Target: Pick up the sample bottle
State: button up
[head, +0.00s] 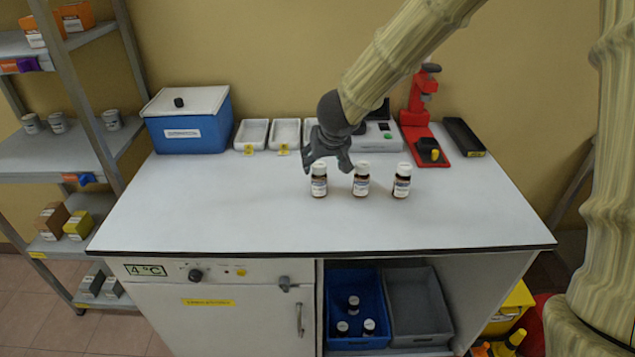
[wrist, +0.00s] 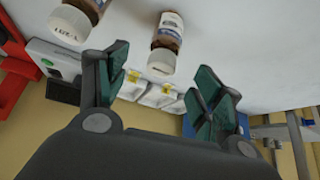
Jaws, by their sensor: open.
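Three brown sample bottles with white caps and labels stand upright in a row on the worktop: the left bottle (head: 319,181), the middle bottle (head: 361,180) and the right bottle (head: 402,181). My gripper (head: 330,163) is just behind and above the left and middle bottles, with its fingers apart. In the wrist view my gripper (wrist: 165,95) has green-padded fingers spread wide with nothing between them. One bottle (wrist: 167,45) shows ahead of the gap between the fingers, and another bottle (wrist: 75,20) is to the left, outside the fingers. I see no contact with either bottle.
A blue cooler box (head: 187,125), two white trays (head: 268,133), a white instrument (head: 375,138), a red stand (head: 420,120) and a black tray (head: 463,138) line the back. Below are a blue crate (head: 357,343) with bottles and a grey crate (head: 417,300). The worktop's front (head: 320,225) is clear.

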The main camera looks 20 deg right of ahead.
aim_at(318, 173)
jog(key=b+x, duration=0.1)
jog(key=x, duration=0.4)
jog(key=b+x, duration=0.1)
jog(key=x, duration=0.4)
jog(key=shift+w+a+r, duration=0.1)
jog(key=shift+a, duration=0.1)
jog(key=c, duration=1.2)
